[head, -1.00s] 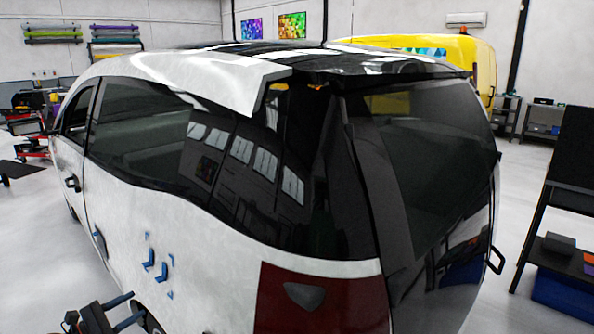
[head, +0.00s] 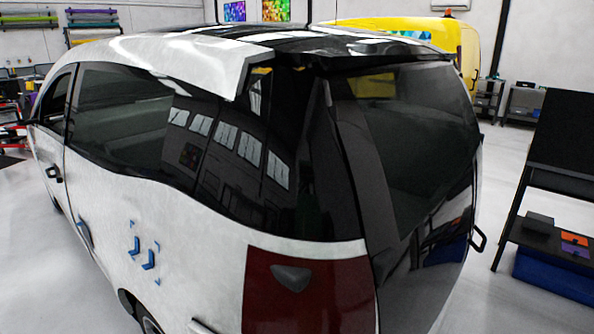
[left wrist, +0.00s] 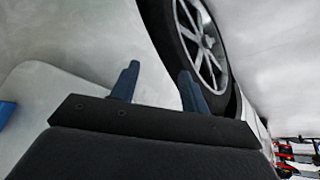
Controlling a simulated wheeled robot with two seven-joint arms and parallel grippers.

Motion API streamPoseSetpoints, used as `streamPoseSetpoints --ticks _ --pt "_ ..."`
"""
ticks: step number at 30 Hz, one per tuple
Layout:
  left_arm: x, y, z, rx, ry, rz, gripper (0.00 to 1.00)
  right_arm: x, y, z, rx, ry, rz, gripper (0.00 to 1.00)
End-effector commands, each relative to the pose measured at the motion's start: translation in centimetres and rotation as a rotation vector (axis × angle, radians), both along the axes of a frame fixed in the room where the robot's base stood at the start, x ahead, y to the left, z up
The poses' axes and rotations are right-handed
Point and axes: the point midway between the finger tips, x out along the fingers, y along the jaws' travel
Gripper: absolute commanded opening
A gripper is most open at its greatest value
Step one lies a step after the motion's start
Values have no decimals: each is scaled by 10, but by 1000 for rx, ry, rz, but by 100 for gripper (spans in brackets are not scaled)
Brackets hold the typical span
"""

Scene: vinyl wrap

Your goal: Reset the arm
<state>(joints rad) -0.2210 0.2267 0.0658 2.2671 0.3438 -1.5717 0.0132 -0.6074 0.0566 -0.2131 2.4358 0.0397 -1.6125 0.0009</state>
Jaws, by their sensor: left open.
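My left gripper (left wrist: 157,82) shows in the left wrist view with its two dark blue fingers apart and nothing between them. It is close to the white car (left wrist: 60,60) and its wheel (left wrist: 205,45); I cannot tell whether it touches. In the head view the white car (head: 205,240) fills the middle, with dark windows and a red tail light (head: 310,305). My left gripper is out of the head view. My right gripper shows in neither view.
A black shelf rack (head: 565,150) with a blue bin (head: 553,275) stands at the right. A yellow van (head: 470,55) is behind the car. Bare floor lies between the rack and the car. Blue chevron marks (head: 142,252) are on the car's side.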

Motion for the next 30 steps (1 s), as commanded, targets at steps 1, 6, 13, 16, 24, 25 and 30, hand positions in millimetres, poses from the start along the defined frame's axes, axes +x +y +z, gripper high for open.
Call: streamPoseSetpoints --ticks 1,6,13,16,24,25,30 --pt "-18 -15 -4 39 15 -17 45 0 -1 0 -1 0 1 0" --pt "-72 -61 -13 121 51 -35 45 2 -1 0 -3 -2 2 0" --pt "-140 -126 -25 75 108 -86 45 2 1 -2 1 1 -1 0" --pt "-170 -150 -37 36 156 -108 45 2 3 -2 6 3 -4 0" --pt "-219 -164 -59 3 247 -108 45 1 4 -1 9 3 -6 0" --pt "-221 -164 -60 3 251 -107 45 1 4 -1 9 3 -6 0" --pt "-224 -163 -62 3 255 -108 45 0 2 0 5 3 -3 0"
